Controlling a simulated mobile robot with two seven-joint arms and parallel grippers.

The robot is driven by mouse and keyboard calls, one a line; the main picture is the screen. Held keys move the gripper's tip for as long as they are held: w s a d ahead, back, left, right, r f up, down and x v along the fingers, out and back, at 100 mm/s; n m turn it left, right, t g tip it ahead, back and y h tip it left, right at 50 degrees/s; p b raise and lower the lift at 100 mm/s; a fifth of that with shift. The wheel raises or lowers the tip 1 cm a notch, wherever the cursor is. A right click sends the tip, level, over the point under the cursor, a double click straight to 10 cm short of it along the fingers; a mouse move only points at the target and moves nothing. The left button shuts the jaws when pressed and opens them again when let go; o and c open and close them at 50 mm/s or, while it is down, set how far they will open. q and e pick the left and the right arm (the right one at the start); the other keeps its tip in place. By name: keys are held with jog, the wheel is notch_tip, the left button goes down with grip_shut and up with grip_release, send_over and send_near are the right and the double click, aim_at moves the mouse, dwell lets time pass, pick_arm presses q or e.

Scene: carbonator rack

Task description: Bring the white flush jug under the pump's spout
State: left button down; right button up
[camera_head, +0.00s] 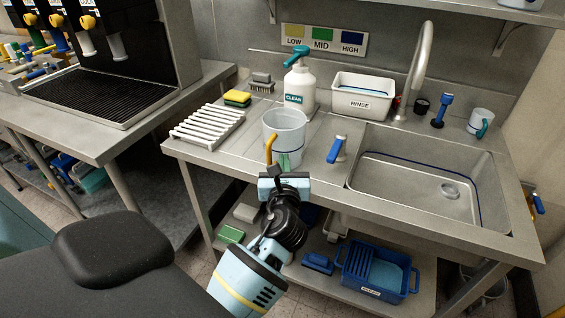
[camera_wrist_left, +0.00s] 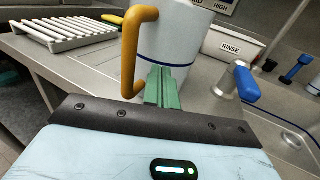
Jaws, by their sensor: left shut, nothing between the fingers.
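A white jug (camera_head: 287,125) with an orange handle stands upright on the counter, in front of the white pump bottle (camera_head: 300,88) marked CLEAN. The bottle's teal spout (camera_head: 295,58) points left, above and behind the jug. My left gripper (camera_head: 284,160) is shut and empty at the jug's near side, just right of the handle. In the left wrist view its green fingers (camera_wrist_left: 161,88) stand together in front of the jug's wall (camera_wrist_left: 180,40), with the orange handle (camera_wrist_left: 135,50) to their left. Whether they touch the jug I cannot tell. My right gripper is not in view.
A white slatted rack (camera_head: 208,125) lies left of the jug, with a sponge (camera_head: 237,98) behind it. A blue-handled tap lever (camera_head: 337,149) rises close on the right, before the sink (camera_head: 420,190). A RINSE tub (camera_head: 362,95) and a mug with a teal handle (camera_head: 480,122) stand behind.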

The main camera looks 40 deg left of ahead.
aim_at(284, 127)
pick_arm(q)
jog(key=shift+w, duration=0.15)
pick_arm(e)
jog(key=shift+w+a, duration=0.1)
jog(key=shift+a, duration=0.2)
pick_arm(q)
jog(key=shift+r, duration=0.1)
